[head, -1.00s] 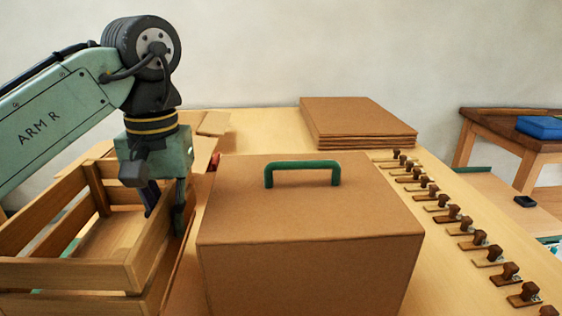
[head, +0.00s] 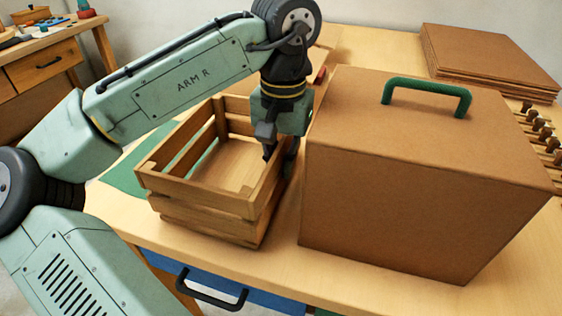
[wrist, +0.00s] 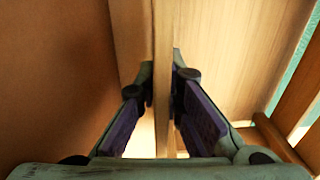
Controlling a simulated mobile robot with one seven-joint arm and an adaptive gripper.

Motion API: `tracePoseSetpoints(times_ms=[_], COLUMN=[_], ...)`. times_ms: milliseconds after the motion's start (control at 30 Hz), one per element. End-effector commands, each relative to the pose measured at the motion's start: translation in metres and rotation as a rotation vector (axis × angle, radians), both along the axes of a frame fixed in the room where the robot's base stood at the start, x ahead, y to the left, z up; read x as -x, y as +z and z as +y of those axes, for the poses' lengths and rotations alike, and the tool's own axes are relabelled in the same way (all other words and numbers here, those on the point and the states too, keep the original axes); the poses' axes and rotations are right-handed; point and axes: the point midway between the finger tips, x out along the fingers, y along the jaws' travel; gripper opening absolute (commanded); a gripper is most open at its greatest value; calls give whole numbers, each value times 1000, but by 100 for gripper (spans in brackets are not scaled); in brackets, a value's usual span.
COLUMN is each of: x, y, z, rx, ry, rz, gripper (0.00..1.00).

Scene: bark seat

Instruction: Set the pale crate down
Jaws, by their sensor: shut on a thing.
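The pale crate (head: 195,190) is an empty box of light wooden slats, upright at the centre-left of the head view. My gripper (head: 280,158) points down at its right wall, beside the brown box. In the wrist view my gripper (wrist: 163,80) has one finger on each side of the thin crate wall (wrist: 163,35), shut on it. The crate's floor shows to the right of that wall. Whether the crate's underside touches the table cannot be told clearly.
A large brown box (head: 400,190) with a green handle stands close to the crate's right; it also fills the left of the wrist view (wrist: 50,70). A green mat (head: 125,178) lies left of the crate. Flat cardboard (head: 490,60) and a row of brown knobs are farther right.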

Motion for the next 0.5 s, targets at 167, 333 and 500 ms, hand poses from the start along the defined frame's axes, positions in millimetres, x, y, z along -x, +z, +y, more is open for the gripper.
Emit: tracePoseSetpoints(times_ms=[167, 333, 500], x=[0, 0, 0], y=[-2, -4, -6], z=[0, 0, 0], rx=[0, 1, 1], ry=[0, -1, -1], rz=[-2, -2, 0], gripper=[0, 0, 15])
